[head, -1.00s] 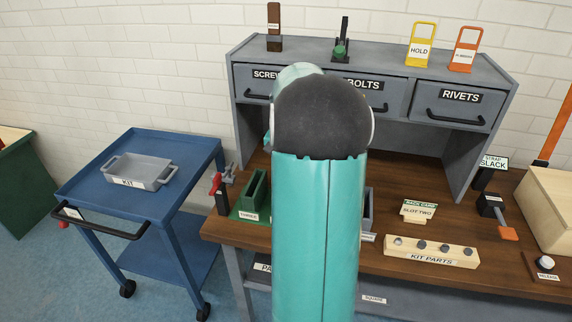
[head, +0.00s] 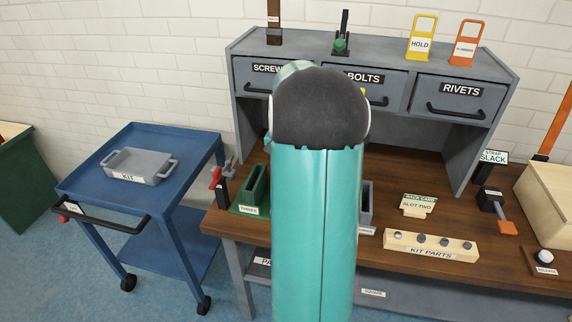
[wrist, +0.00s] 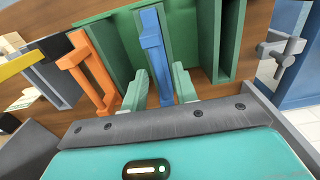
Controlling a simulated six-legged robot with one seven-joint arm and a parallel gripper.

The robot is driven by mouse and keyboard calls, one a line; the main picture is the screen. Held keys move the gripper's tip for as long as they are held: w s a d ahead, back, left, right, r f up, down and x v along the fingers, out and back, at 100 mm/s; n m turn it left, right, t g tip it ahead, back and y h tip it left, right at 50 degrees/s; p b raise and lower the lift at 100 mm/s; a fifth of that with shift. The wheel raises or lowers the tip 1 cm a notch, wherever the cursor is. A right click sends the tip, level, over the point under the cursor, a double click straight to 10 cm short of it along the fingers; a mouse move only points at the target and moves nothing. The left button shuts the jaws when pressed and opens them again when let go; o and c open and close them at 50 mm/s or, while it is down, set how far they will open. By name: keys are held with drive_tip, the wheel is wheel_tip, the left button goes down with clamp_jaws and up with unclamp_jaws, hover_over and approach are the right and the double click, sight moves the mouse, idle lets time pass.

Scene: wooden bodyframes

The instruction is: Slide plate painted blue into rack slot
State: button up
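The blue plate (wrist: 152,50) stands upright in the middle of the wrist view, a narrow blue bar with a handle frame. Green rack walls (wrist: 198,40) rise beside and behind the plate. How deep the plate sits in a slot cannot be told. In the head view the green rack (head: 252,192) stands at the bench's left end. My arm hides my gripper and the blue plate there.
An orange handled plate (wrist: 90,65) stands close left of my gripper, with a yellow bar (wrist: 35,60) further left. A grey vise (wrist: 284,50) is at the right. The blue cart (head: 190,150) holds a grey kit tray (head: 138,166). A kit parts block (head: 430,247) lies on the bench.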

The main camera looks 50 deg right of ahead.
drive_tip(key=shift+o, duration=0.2)
wheel_tip(320, 180, up, 14)
idle(0.6)
drive_tip(key=shift+f, duration=0.1)
idle(0.7)
